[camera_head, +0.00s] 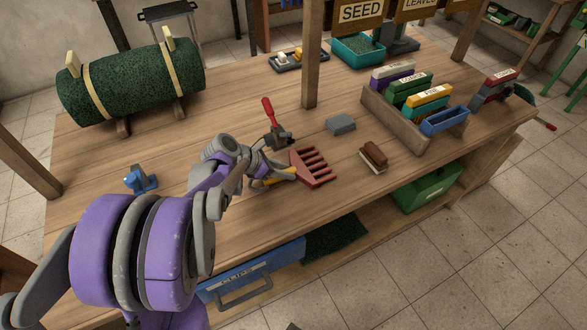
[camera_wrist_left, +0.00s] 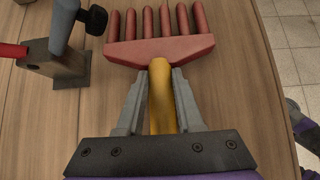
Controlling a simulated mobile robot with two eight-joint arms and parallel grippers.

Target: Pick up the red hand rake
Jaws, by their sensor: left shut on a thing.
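The red hand rake (camera_head: 312,167) has a red head with several tines and a yellow handle. In the head view it is at the middle of the wooden table, near its front edge. My left gripper (camera_head: 285,172) is shut on the handle, close behind the head. In the left wrist view the rake head (camera_wrist_left: 160,50) points away from me. The yellow handle (camera_wrist_left: 160,95) runs between the two grey fingers of my left gripper (camera_wrist_left: 160,103). I cannot tell whether the rake touches the tabletop.
A wooden post (camera_head: 312,60) rises behind.

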